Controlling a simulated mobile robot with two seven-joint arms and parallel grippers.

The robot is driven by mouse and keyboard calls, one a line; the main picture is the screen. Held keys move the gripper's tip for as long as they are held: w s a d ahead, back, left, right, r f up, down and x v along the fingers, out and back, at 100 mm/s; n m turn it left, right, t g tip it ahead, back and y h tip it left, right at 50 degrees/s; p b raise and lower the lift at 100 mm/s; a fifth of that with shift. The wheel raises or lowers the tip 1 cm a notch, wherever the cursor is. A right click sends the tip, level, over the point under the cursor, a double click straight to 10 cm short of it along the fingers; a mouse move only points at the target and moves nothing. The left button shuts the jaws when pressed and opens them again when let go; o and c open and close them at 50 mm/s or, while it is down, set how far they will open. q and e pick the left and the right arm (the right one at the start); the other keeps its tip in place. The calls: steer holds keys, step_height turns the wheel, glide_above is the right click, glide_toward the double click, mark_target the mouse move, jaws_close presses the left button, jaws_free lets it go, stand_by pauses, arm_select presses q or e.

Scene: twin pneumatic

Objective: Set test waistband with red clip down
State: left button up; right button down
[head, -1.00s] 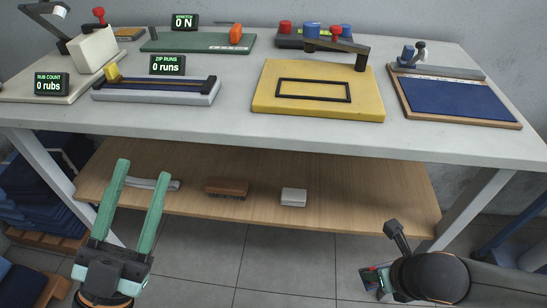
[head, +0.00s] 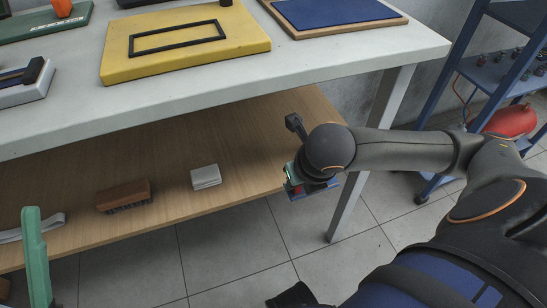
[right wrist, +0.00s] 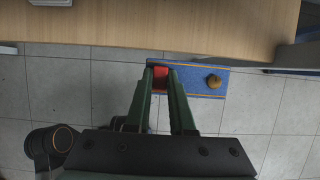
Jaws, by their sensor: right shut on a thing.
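The test waistband (right wrist: 205,82) is a short blue denim strip with orange stitching and a brass button at its right end in the right wrist view. Its red clip (right wrist: 160,78) is between the fingers of my right gripper (right wrist: 161,70), which is shut on it. The strip hangs over the floor, just off the shelf's front edge. In the head view the waistband (head: 326,188) shows only in part, below my dark wrist. My left gripper (head: 36,258) shows one green finger at the left edge; bare shelf shows beside it, and its other finger is out of view.
The wooden lower shelf (head: 235,130) holds a brown brush (head: 124,197), a white block (head: 206,177) and a pale strip (head: 45,226). Above, the white table (head: 330,75) carries a yellow board (head: 120,67) and a blue mat (head: 330,12). A blue rack stands right.

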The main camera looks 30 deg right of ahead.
steer(key=shift+w+d+f+b, duration=0.1)
steer(key=shift+w+f+b, duration=0.25)
steer(key=shift+w+b, duration=0.25)
steer(key=w+d, duration=0.1)
steer(key=w, duration=0.6)
steer(key=w+d+b, duration=0.1)
steer(key=w, duration=0.3)
steer(key=shift+w+d+r, duration=0.15)
steer(key=shift+d+r, duration=0.2)
steer(key=shift+w, duration=0.15)
step_height(320, 180, down, 4)
steer(key=shift+d+r+b, duration=0.1)
steer(key=shift+r+b, duration=0.05)
steer(key=shift+b, duration=0.9)
arm_select(q)
step_height(320, 180, down, 6)
steer(key=shift+w+d, duration=0.2)
steer(key=shift+d, duration=0.2)
arm_select(e)
steer(key=shift+r, duration=0.15)
steer(key=c, duration=0.8)
jaws_free()
